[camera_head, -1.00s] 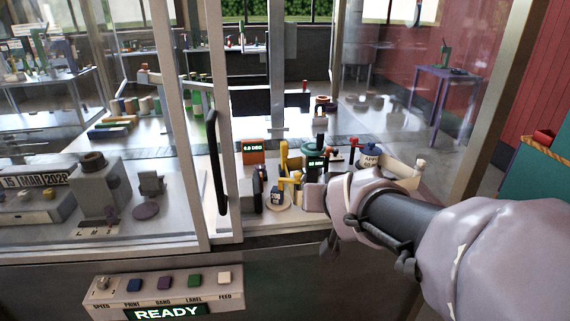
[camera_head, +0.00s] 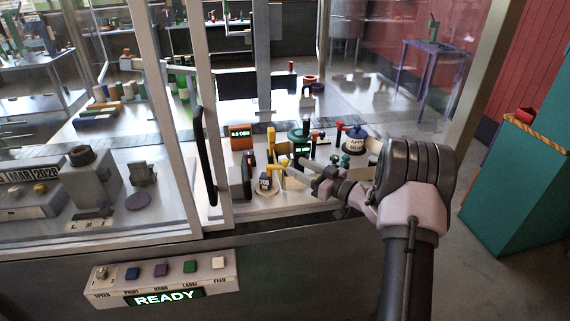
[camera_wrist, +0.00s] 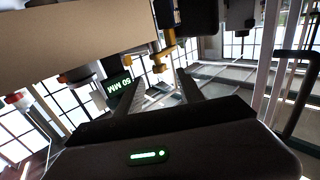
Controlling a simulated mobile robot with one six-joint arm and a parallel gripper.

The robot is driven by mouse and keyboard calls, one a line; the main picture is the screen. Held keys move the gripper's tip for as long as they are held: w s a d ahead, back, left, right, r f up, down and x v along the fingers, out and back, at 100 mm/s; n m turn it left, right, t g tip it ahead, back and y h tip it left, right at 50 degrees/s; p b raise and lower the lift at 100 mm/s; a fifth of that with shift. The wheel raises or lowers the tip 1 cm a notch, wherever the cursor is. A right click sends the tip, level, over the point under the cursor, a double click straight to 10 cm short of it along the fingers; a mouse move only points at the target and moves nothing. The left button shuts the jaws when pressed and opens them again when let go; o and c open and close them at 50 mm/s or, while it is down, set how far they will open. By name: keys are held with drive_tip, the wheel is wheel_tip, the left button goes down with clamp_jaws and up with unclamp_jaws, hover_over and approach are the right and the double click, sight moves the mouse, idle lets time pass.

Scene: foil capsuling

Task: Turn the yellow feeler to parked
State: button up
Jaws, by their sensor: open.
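The yellow feeler (camera_head: 271,141) stands upright on the pale bench inside the glazed enclosure, just left of a green-topped post. A yellow part, seemingly the feeler, also shows in the wrist view (camera_wrist: 161,56), beyond and slightly above my fingertips. My gripper (camera_head: 317,177) is at the front opening of the enclosure, right of the feeler and nearer to me, pointing left. In the wrist view its two fingers (camera_wrist: 157,85) are spread, with nothing between them. The feeler's lower end is partly hidden among small fittings.
An orange box (camera_head: 241,136) with a green readout, reading about 0.0 DEG, stands left of the feeler. A small dial block (camera_head: 264,182) sits in front of it. The door frame with a black handle (camera_head: 204,155) is at left. A pale board (camera_wrist: 75,40) fills the wrist view's upper left.

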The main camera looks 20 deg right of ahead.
sight(288, 162)
drive_tip(key=x, duration=0.6)
drive_tip(key=shift+b, duration=0.35)
clamp_jaws()
